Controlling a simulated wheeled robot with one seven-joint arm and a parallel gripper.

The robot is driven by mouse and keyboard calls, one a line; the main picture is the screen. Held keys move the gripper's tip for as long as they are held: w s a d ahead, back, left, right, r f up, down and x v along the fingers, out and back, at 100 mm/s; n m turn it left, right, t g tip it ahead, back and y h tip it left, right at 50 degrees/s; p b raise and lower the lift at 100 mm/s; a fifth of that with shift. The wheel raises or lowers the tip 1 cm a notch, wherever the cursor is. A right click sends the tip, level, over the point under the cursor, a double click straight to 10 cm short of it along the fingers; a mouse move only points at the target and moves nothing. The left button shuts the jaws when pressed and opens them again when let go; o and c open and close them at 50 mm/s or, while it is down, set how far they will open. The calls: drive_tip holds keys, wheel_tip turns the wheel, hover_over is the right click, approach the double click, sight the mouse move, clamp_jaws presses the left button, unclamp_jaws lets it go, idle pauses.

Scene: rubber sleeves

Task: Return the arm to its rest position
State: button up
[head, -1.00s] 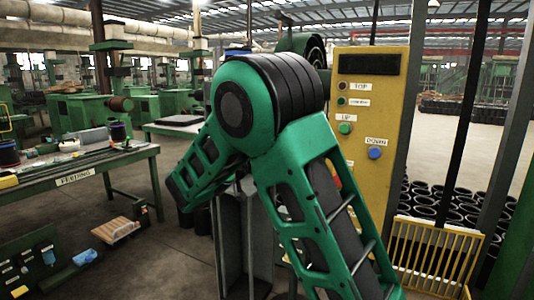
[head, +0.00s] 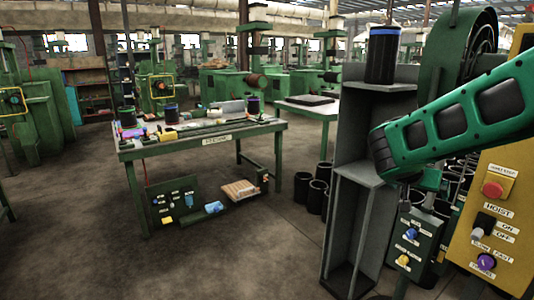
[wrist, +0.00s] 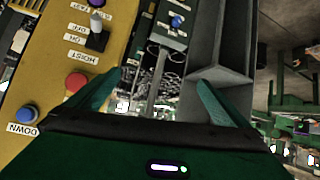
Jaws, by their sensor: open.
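My gripper (wrist: 160,98) shows in the wrist view with its two green fingers spread apart and nothing between them. It points toward the yellow control panel (wrist: 60,60) at left and the grey shelf stand (wrist: 218,65) at right, apart from both as far as I can tell. In the head view a green and black link of my arm reaches in from the right edge, in front of the grey stand (head: 345,225). My gripper is not visible in the head view.
A black sleeve with a blue band (head: 382,55) stands on top of the grey stand. Several black sleeves (head: 303,188) stand on the floor beside it. The yellow panel (head: 500,215) is close at right. A green testing table (head: 217,138) is at left. Floor in front is clear.

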drive_tip(key=s+a+f+n+g+y, duration=0.1)
drive_tip(key=s+a+f+n+y, duration=0.25)
drive_tip(key=s+a, duration=0.5)
drive_tip(key=s+a+f+n+g+y, duration=0.2)
drive_tip(key=s+a+n+y, duration=0.3)
drive_tip(key=s, duration=0.7)
drive_tip(key=s+d+f+m+g, duration=0.1)
drive_tip(key=s+d+m+g, duration=0.1)
drive_tip(key=s+d, duration=0.3)
drive_tip(key=s+d+f+m+g, duration=0.1)
drive_tip(key=s+d+m, duration=0.3)
drive_tip(key=s, duration=0.7)
drive_tip(key=shift+s+d+m+g, duration=0.15)
drive_tip(key=shift+d+m+g, duration=0.2)
drive_tip(key=shift+d+g, duration=0.35)
drive_tip(key=shift+w+d+f, duration=0.1)
drive_tip(key=shift+w+f, duration=0.2)
drive_tip(key=shift+w, duration=0.35)
